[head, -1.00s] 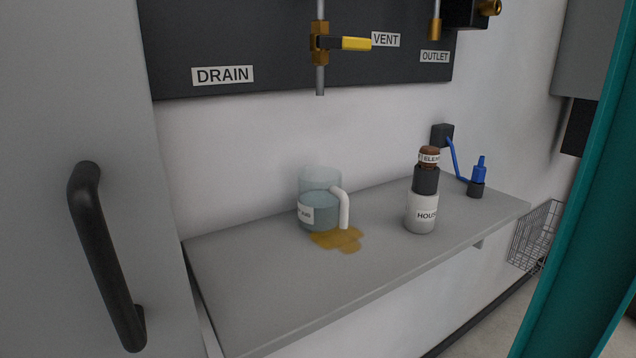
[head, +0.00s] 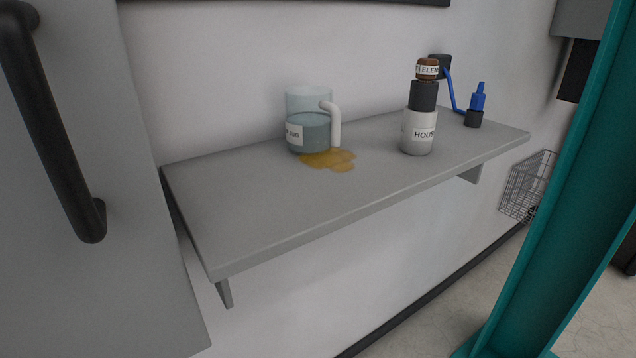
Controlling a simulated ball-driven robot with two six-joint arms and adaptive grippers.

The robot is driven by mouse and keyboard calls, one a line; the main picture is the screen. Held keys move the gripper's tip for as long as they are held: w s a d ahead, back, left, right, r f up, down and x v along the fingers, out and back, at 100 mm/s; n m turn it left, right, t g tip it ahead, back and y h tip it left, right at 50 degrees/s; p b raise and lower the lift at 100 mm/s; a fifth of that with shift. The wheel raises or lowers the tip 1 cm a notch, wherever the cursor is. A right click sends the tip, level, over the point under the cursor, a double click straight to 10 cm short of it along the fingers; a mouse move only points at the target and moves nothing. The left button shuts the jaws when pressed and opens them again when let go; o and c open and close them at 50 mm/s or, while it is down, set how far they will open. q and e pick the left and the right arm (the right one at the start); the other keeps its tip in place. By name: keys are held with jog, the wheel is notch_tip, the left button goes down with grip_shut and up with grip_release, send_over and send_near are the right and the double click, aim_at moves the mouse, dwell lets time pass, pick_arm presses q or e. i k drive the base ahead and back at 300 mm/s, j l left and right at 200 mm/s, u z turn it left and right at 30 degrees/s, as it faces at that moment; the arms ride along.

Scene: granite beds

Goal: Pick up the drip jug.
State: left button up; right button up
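The drip jug (head: 308,130) stands upright on the grey shelf (head: 250,215), near its back edge by the wall. It is clear, with teal-tinted liquid in its lower part, a white label partly readable as "JUG" on its left side, and a white handle (head: 335,124) facing right and forward. A yellow-brown puddle (head: 330,159) lies on the shelf at the foot of the jug. Neither of my grippers is in view.
A grey and black housing (head: 418,133) with a brown-topped element stands right of the jug. A grey door with a black handle (head: 60,140) is at left, a teal post (head: 556,200) at right. The shelf's left half is clear.

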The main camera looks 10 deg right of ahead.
aim_at(313, 121)
jog(key=u, duration=0.45)
jog(key=k+u, duration=0.1)
jog(key=u, duration=0.75)
jog(key=j+u, duration=0.1)
jog(key=u, duration=0.75)
jog(key=z, duration=2.05)
jog(key=k+l+u, duration=0.25)
jog(key=l, duration=0.25)
jog(key=k+l+u, duration=0.15)
jog(key=l+u, duration=0.15)
jog(key=l, duration=0.25)
jog(key=k+l+u, duration=0.25)
jog(key=l, duration=0.2)
jog(key=k+l+u, duration=0.25)
jog(key=k+l, duration=0.05)
jog(key=l, duration=0.1)
